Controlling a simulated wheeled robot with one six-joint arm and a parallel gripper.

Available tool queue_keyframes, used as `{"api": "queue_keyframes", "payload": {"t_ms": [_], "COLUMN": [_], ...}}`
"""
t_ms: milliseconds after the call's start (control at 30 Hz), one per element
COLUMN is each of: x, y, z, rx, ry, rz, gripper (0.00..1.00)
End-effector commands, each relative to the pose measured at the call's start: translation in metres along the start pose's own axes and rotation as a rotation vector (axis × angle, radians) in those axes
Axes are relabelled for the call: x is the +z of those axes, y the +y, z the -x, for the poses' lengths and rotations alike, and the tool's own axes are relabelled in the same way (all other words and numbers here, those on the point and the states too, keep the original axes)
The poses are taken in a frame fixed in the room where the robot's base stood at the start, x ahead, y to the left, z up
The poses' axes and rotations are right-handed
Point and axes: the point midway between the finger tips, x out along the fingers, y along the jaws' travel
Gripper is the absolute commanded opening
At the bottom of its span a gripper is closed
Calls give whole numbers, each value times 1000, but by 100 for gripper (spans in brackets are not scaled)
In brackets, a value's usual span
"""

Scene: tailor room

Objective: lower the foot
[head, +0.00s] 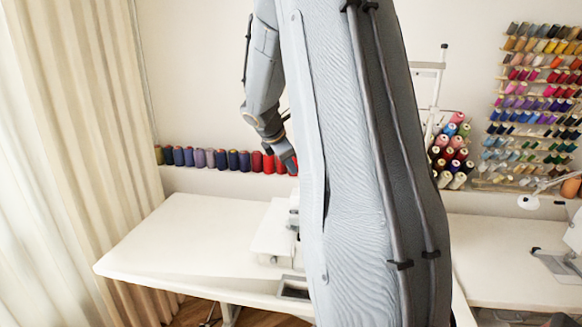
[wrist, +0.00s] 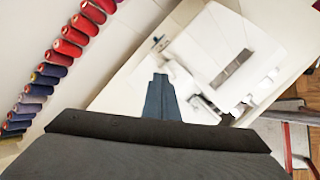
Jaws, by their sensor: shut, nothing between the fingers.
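A white sewing machine (wrist: 212,45) stands on the white table, seen from above and tilted in the wrist view. In the head view only its left part (head: 272,232) shows; my arm hides the rest. I cannot make out the presser foot or its lever in either view. My gripper (wrist: 160,77) is shut and empty, its narrow fingers pointing toward the machine in the wrist view. In the head view my gripper (head: 290,163) is above and behind the machine's visible part, in front of the row of spools. I see no contact with the machine.
The white table (head: 170,238) has free room left of the machine. A row of thread spools (head: 213,158) lines the wall behind; it also shows at the left in the wrist view (wrist: 60,58). A second table (head: 495,255) and a spool rack (head: 540,95) are at the right.

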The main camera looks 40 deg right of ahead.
Motion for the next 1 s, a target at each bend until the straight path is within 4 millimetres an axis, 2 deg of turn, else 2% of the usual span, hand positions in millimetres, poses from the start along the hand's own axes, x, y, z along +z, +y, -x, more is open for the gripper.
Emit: {"api": "queue_keyframes", "payload": {"t_ms": [333,533,800,1000], "x": [-6,-31,-7,4], "y": [1,3,38,54], "z": [4,26,66,87], "rx": [0,2,2,0], "ry": [0,1,-2,-3], "rz": [1,2,-8,-6], "gripper": [0,0,0,0]}}
